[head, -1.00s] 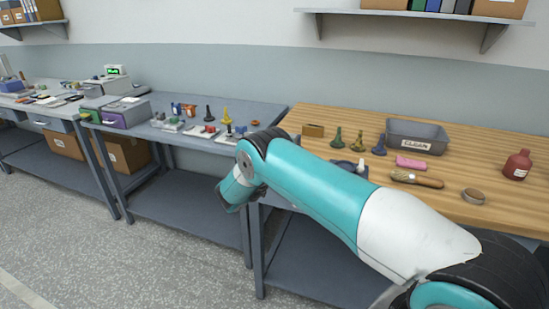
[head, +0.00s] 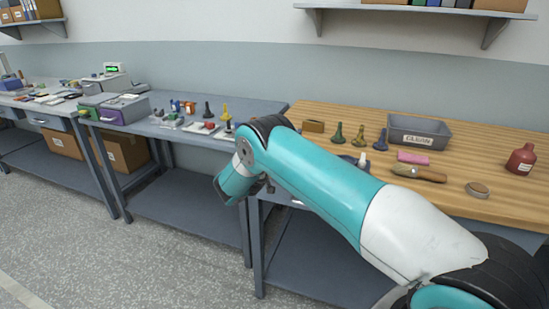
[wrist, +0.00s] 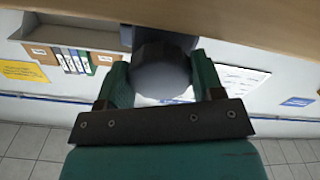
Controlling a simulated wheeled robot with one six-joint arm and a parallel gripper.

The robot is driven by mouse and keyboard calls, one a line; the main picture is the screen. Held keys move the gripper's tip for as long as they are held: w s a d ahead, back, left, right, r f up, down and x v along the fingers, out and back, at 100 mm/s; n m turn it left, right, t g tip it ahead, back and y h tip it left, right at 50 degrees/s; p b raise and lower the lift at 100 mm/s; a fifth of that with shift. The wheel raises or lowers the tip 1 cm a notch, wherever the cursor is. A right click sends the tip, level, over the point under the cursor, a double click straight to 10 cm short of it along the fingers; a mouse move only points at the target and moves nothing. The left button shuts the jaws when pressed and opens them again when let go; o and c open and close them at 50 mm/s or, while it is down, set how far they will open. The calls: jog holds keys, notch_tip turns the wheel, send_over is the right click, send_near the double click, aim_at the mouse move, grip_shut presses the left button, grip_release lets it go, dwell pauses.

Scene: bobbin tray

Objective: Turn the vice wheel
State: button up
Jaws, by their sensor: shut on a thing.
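The vice wheel (wrist: 161,84) is a grey, round, faceted knob in the wrist view, under the edge of a wooden bench top (wrist: 240,18). My gripper (wrist: 162,70) has one green finger on each side of the wheel and is shut on it. A darker grey block (wrist: 170,39) shows behind the wheel; the rest of the vice is hidden. In the head view my arm hides the wheel and my fingers, near the front left corner of the wooden bench (head: 500,207).
On the wooden bench are a grey tray (head: 447,147), a pink block (head: 413,157), a brush (head: 425,174), a round tin (head: 477,190), a red bottle (head: 522,158) and several small coloured pieces. A blue-grey bench (head: 165,130) with bins stands left. The floor (head: 120,260) in front is clear.

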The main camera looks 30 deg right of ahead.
jog(key=n+b, duration=0.3)
jog(key=n, duration=0.3)
jog(key=shift+b, duration=0.4)
jog(key=n+b, duration=0.1)
jog(key=n, duration=0.6)
jog(key=shift+n, duration=0.4)
jog(key=n, duration=0.5)
jog(key=shift+r, duration=0.1)
jog(key=shift+n+p, duration=0.6)
jog(key=shift+n, duration=1.9)
jog(key=o, duration=0.9)
